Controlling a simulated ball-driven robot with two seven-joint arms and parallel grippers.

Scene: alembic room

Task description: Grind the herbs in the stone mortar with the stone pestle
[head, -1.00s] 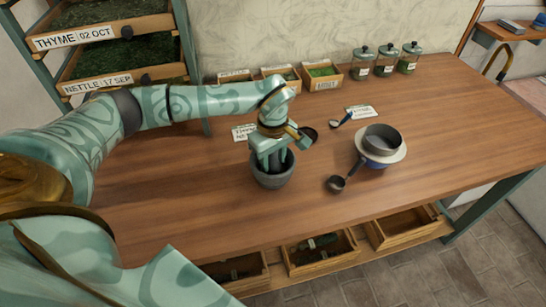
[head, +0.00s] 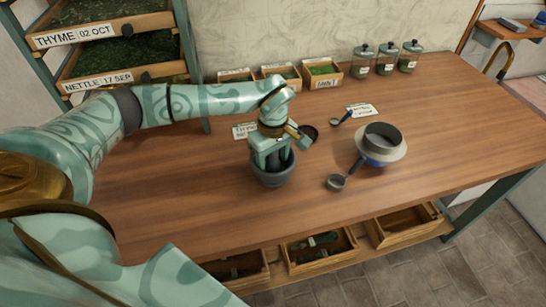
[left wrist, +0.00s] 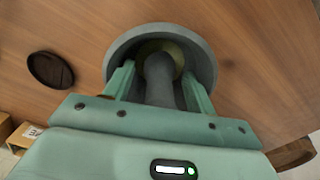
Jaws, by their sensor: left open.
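The grey stone mortar (head: 273,180) stands upright on the wooden table, and its round rim also shows in the left wrist view (left wrist: 207,60). My left gripper (head: 273,163) points down over it, fingers open at the mortar's mouth. The grey stone pestle (left wrist: 160,80) stands in the mortar between the two fingers, with a visible gap on each side. A yellowish-green patch (left wrist: 150,48) shows inside the mortar behind the pestle, probably herbs. My right gripper is not in view.
A dark round dish (head: 308,131) lies just behind the gripper. To the right are a small scoop (head: 336,182) and a bowl with a wide pale rim (head: 398,151). Herb boxes (head: 323,73) and lidded jars (head: 386,62) line the wall. The table's front left is clear.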

